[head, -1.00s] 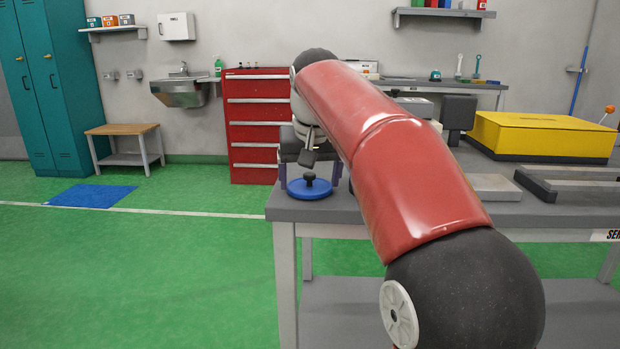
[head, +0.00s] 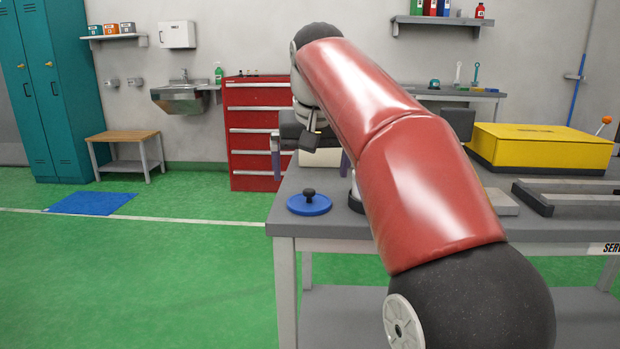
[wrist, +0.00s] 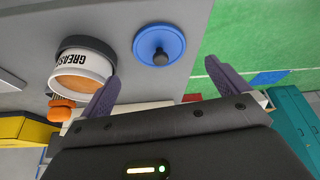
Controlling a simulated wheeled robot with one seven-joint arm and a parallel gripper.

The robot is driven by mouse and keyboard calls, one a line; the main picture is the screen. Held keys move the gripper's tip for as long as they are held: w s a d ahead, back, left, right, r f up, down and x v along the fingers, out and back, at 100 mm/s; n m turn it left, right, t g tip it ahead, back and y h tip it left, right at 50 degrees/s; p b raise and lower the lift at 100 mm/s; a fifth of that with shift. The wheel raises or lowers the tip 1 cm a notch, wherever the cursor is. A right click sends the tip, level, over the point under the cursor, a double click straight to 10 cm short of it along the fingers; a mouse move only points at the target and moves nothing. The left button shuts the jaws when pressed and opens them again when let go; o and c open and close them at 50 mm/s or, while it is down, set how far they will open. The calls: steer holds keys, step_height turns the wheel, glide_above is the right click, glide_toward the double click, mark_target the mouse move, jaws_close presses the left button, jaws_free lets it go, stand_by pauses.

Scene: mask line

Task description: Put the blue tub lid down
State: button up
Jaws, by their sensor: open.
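The blue tub lid (head: 309,204), a flat disc with a black knob, lies on the grey workbench top (head: 290,226) near its left corner. It also shows in the wrist view (wrist: 146,46), ahead of and between the fingers. My gripper (wrist: 165,85) is open and empty, its purple fingers spread apart and clear of the lid. In the head view it is behind and above the lid, partly hidden by my red arm. A tub marked GREASE (wrist: 84,62), white with a dark rim and open top, stands beside the lid in the wrist view.
A yellow case (head: 540,147) and grey rails (head: 570,195) sit on the right of the bench. An orange object (wrist: 61,110) is near the tub in the wrist view. The bench's left edge is close to the lid; open green floor lies beyond.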

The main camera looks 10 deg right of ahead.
steer(key=p+v, duration=0.1)
steer(key=v, duration=0.4)
steer(key=shift+s+r, duration=0.15)
steer(key=shift+r, duration=0.1)
steer(key=shift+f, duration=0.1)
steer(key=s+f+n+t, duration=0.1)
steer(key=s+f, duration=2.2)
steer(key=f, duration=0.4)
steer(key=shift+s+d+y, duration=0.2)
steer(key=shift+d+y, duration=0.1)
steer(key=shift+d, duration=0.05)
